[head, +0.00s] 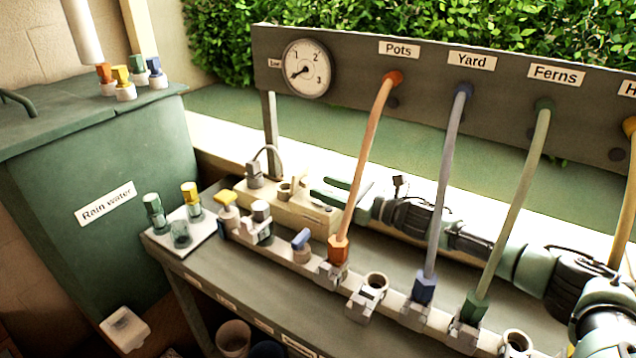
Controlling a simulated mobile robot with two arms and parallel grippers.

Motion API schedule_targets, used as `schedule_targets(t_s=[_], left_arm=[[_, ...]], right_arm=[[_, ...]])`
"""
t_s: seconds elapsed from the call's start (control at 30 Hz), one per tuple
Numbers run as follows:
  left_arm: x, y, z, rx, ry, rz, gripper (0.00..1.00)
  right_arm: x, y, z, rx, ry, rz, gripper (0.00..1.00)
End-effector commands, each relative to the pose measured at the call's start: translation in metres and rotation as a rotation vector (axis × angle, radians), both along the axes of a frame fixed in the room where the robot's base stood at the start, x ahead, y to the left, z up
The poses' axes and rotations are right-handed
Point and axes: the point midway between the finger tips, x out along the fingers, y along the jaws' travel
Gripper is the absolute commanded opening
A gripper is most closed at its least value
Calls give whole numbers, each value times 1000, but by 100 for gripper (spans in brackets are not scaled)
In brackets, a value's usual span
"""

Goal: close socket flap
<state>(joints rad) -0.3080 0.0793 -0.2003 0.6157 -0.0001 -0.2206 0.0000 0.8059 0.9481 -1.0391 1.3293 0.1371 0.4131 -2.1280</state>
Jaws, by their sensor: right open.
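A cream socket box (305,213) lies on the bench behind the valve row. A grey plug (254,180) with a looped cable stands at its left end. Near its middle is a small round socket (285,191) with what looks like a raised flap (299,181) beside it; the flap's exact angle is too small to tell. My right gripper (319,191), with green fingers, reaches in from the right behind the orange hose. It is open, just right of the flap, and I see nothing between its fingers. Contact with the flap cannot be made out. My left gripper is not in view.
Orange (366,155), grey (447,175) and green (516,205) hoses rise from the pipe row to the labelled board (440,105), with the orange one crossing before my right arm. A green rain-water tank (90,165) stands left. Small bottles stand on a white tray (183,243).

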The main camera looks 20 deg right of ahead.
Motion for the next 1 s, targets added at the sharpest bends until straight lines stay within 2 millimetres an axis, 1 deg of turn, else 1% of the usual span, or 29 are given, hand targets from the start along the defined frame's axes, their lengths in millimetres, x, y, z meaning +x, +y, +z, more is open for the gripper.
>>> schedule_targets(t_s=[0.03, 0.2, 0.33, 0.57, 0.6, 0.67, 0.7, 0.77, 1.0], left_arm=[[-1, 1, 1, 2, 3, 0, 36], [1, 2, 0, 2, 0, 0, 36], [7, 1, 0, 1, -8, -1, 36], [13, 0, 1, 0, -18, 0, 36], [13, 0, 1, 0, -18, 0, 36], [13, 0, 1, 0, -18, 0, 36], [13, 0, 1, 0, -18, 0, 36], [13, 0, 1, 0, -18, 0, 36], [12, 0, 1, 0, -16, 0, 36]], right_arm=[[7, 6, 2, 1, -2, 1, 47], [24, 18, 0, 0, -1, 0, 47], [30, 23, 0, 0, 0, -1, 47], [30, 23, 0, -1, 1, 0, 47], [30, 23, 0, 0, 0, 0, 44], [30, 23, 0, -1, 1, 0, 28], [30, 23, 0, 0, 0, 0, 17], [30, 23, 0, -1, 1, 0, 0], [30, 23, 0, -1, 1, -1, 0]])
